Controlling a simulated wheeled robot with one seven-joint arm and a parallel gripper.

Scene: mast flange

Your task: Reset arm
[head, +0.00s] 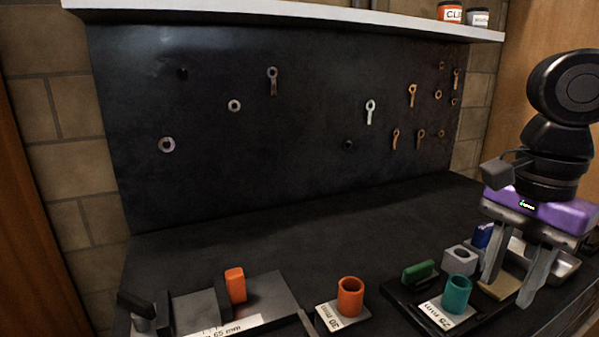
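My gripper (512,272) hangs from my arm at the right side of the head view, with its purple body above two grey fingers. The fingers point down and stand apart, with nothing seen between them. It is above the right end of the dark bench (300,235), in front of a metal tray (565,265). Whether the fingertips touch anything below cannot be told.
An orange cylinder (350,297) and a teal cylinder (456,295) stand on labelled plates. An orange block (235,285) is on a grey fixture. A grey block (459,259) is left of my gripper. Wrenches and rings hang on the dark back panel (300,135), under a white shelf (280,12).

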